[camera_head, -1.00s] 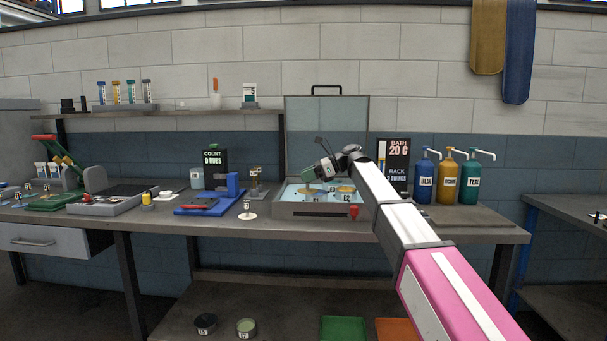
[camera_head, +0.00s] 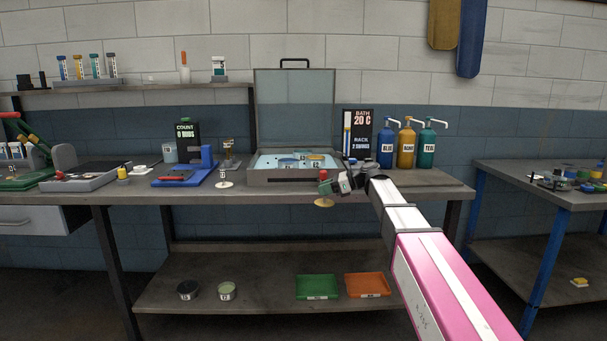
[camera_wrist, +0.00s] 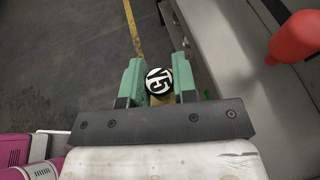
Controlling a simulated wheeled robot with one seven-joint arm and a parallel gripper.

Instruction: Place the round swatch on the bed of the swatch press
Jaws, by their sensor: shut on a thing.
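My gripper (camera_head: 329,187) is shut on the knob of a round ochre swatch (camera_head: 323,202), held in front of the bench edge.
An open bath case (camera_head: 282,178) with round pieces inside stands mid-bench, a red knob (camera_head: 322,174) on its front. Left of it are a pale round piece (camera_head: 224,184), a blue stand (camera_head: 185,177) and a grey tray (camera_head: 82,180). Pump bottles (camera_head: 406,145) stand right.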

